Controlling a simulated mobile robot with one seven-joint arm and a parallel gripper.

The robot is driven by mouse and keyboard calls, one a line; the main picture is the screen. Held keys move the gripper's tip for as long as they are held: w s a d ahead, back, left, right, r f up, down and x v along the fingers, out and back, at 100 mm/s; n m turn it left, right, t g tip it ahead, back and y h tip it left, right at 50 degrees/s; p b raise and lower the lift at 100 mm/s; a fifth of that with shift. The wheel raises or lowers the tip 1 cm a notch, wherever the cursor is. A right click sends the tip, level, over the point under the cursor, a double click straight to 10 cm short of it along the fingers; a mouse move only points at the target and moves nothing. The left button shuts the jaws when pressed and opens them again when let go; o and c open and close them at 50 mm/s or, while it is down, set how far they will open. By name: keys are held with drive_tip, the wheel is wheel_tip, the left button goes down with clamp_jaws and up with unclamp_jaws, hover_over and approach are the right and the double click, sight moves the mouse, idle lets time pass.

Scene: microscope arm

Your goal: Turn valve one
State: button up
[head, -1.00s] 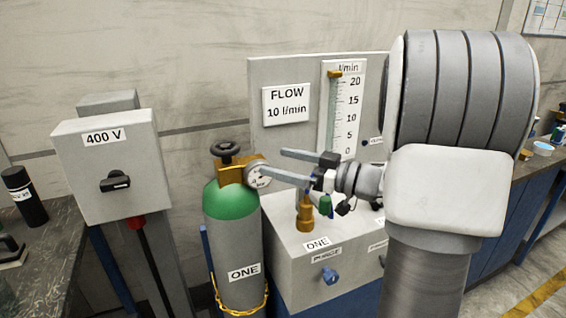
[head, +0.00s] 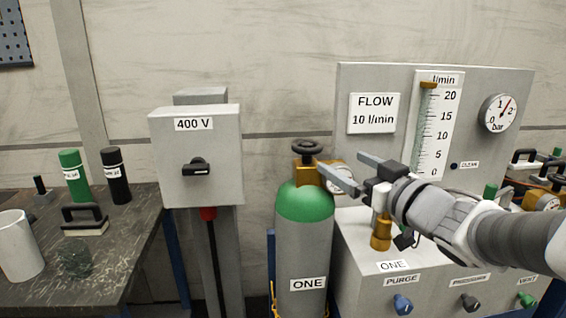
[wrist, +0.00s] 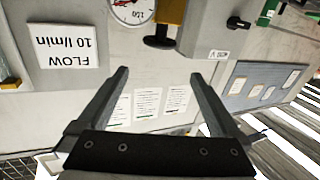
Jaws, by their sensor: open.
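The grey cylinder with a green shoulder, labelled ONE (head: 303,255), stands left of the panel box in the head view. Its black handwheel (head: 307,146) sits on top of a brass valve body (head: 306,174), with a round gauge at the right, partly covered by my finger. My gripper (head: 340,161) is open and empty, its fingers pointing left, just right of the handwheel. In the wrist view, which is upside down, the handwheel (wrist: 159,42) shows edge-on beyond and between my open fingertips (wrist: 158,73), apart from them.
The 400 V switch box (head: 195,155) stands left of the cylinder. The panel box with the flow scale (head: 436,125) and a brass fitting (head: 381,235) stands at the right, close under my wrist. A dark workbench (head: 120,245) holds bottles at the far left.

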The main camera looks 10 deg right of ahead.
sight(306, 144)
drive_tip(key=shift+m+h, duration=0.8)
drive_tip(key=b+x, duration=0.1)
drive_tip(key=x, duration=0.4)
drive_tip(key=b+x, duration=0.2)
drive_tip(key=x, duration=0.3)
drive_tip(key=a+b+x, duration=0.1)
drive_tip(key=b+x, duration=0.1)
drive_tip(key=x, duration=0.3)
drive_tip(key=shift+f, duration=0.1)
drive_tip(key=shift+c, duration=0.2)
drive_tip(key=c, duration=1)
drive_tip(key=p, duration=0.1)
drive_tip(key=n+y+p, duration=0.1)
drive_tip(key=p, duration=0.1)
drive_tip(key=shift+w+r+y, duration=0.1)
drive_tip(key=shift+r+y, duration=0.2)
drive_tip(key=shift+c, duration=0.2)
drive_tip(key=n+g+y+p, duration=0.2)
drive_tip(key=n+y+p, duration=0.1)
drive_tip(key=p, duration=0.3)
drive_tip(key=shift+y+p, duration=0.35)
drive_tip(key=shift+y, duration=0.35)
drive_tip(key=shift+f+n+g+y+p, duration=0.2)
drive_tip(key=shift+n+g+y+p, duration=0.5)
drive_tip(key=shift+n+g+y, duration=0.15)
drive_tip(key=shift+a+f, duration=0.1)
